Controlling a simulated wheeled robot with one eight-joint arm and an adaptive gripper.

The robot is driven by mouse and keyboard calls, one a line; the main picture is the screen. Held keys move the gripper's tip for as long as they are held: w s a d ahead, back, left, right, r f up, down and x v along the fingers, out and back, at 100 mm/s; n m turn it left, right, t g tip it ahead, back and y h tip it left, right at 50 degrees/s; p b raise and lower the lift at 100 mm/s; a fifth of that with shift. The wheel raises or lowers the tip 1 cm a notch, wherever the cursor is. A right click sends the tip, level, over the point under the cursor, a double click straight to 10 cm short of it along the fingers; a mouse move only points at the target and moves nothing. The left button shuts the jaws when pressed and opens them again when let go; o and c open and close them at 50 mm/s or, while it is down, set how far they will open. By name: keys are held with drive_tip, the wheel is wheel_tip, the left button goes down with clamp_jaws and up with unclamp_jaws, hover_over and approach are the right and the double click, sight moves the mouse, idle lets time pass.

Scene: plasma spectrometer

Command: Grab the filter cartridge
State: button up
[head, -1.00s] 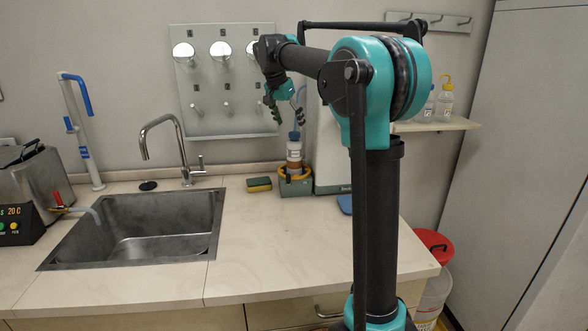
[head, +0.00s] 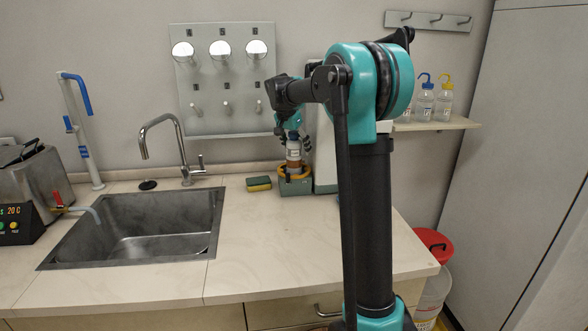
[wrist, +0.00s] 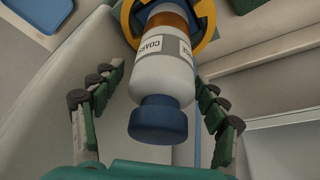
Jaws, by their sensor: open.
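The filter cartridge (head: 293,154) is a white and amber cylinder with a dark blue cap. It stands upright in a green holder (head: 296,187) with an orange ring, on the counter in the head view. In the wrist view the cartridge (wrist: 165,70) shows its label, with its blue cap toward my palm and its amber end in the orange ring (wrist: 208,30). My gripper (head: 293,137) is over the top of the cartridge. In the wrist view my gripper (wrist: 160,95) is open, with one finger on each side of the cartridge and a visible gap on both sides.
A grey-white instrument (head: 325,150) stands just right of the holder. A sponge (head: 259,184) lies to its left, and a sink (head: 150,228) with a tap (head: 172,140) is further left. A panel with hooks (head: 226,80) hangs behind. The front counter is clear.

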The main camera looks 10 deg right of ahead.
clamp_jaws()
idle(0.5)
drive_tip(key=shift+r, duration=0.1)
